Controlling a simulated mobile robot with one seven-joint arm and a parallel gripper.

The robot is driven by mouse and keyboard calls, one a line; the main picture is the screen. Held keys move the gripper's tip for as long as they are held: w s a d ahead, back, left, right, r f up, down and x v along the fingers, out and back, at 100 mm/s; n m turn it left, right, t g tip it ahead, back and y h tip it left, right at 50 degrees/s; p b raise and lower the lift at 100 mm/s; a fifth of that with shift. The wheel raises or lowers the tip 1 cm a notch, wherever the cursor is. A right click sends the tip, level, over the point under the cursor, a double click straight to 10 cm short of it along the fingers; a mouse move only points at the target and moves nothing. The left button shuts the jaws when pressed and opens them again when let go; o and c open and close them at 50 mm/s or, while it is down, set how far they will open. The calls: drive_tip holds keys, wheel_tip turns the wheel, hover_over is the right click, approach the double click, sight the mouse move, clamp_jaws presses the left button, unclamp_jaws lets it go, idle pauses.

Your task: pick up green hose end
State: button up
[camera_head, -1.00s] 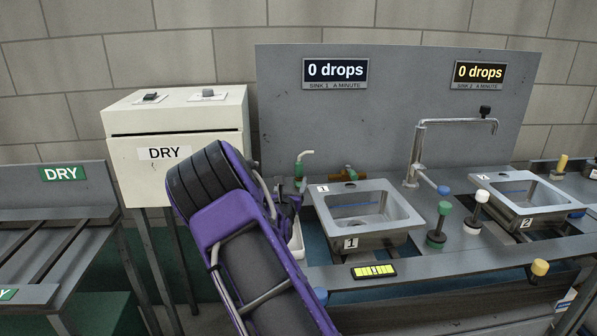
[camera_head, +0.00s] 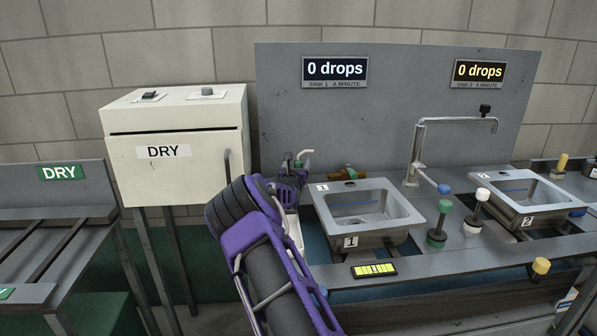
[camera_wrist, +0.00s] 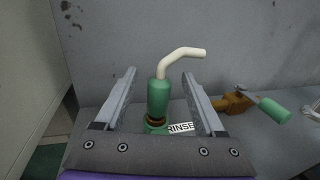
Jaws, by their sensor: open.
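The green hose end (camera_wrist: 158,99) stands upright in the wrist view, a green grip with a bent cream nozzle pointing right. It sits on a brown and green base next to a RINSE label. My gripper (camera_wrist: 159,75) is open, with one finger on each side of the grip and visible gaps between. In the head view, the hose end's pale nozzle (camera_head: 305,154) shows just behind my gripper (camera_head: 291,172), left of sink 1. Most of the green grip is hidden there by my gripper.
A brass valve (camera_wrist: 235,102) with a green handle lies right of the hose end. Sink 1 (camera_head: 346,240) is to the right, with the tap (camera_head: 414,150) beyond. The grey back panel (camera_head: 400,90) rises close behind. The DRY cabinet (camera_head: 185,115) stands left.

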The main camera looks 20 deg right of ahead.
drive_tip(key=shift+x, duration=0.75)
clamp_jaws()
